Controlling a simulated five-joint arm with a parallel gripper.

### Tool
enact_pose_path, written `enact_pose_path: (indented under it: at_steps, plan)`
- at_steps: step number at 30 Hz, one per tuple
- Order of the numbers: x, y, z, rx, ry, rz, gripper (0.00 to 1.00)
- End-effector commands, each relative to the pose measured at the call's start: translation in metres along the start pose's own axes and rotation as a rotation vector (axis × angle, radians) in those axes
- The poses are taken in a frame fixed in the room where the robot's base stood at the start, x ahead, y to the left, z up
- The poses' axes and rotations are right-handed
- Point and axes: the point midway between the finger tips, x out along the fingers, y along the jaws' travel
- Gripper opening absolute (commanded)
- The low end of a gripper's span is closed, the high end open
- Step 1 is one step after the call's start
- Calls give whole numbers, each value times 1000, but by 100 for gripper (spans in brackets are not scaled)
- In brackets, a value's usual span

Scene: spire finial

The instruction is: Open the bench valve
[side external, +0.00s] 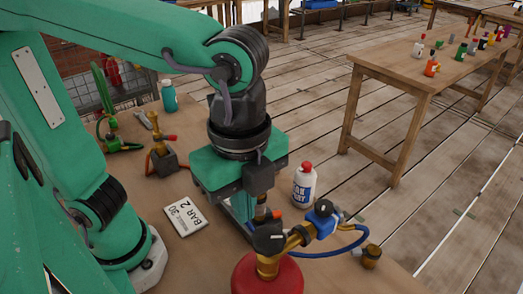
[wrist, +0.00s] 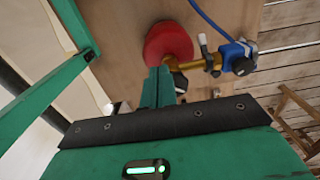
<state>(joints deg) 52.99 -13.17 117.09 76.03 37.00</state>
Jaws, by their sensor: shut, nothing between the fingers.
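A red cylinder (side external: 267,276) with brass fittings (side external: 298,237), a blue-bodied part (side external: 322,213) and a blue hose stands at the front. I cannot tell for sure which is the bench valve. My gripper (side external: 243,212) points down just behind the cylinder, its tips partly hidden. In the wrist view my green fingers (wrist: 157,88) are together and empty, beside the red cylinder (wrist: 168,42) and its brass fittings (wrist: 192,65).
A card reading "BAR 2" (side external: 186,217) lies on the bench (side external: 150,200). A white bottle with a red cap (side external: 304,187) stands right of my gripper, and a teal bottle (side external: 169,97) stands at the back. A second table (side external: 385,62) is apart, across the plank floor.

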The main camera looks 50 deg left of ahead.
Motion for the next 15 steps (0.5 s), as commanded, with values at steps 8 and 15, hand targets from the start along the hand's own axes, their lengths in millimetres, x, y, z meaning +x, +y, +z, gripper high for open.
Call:
enact_pose_path:
  at_steps: [8,15]
  plan:
    - [-24,0,0,0,1,-1,0]
    - [-39,0,0,0,0,0,0]
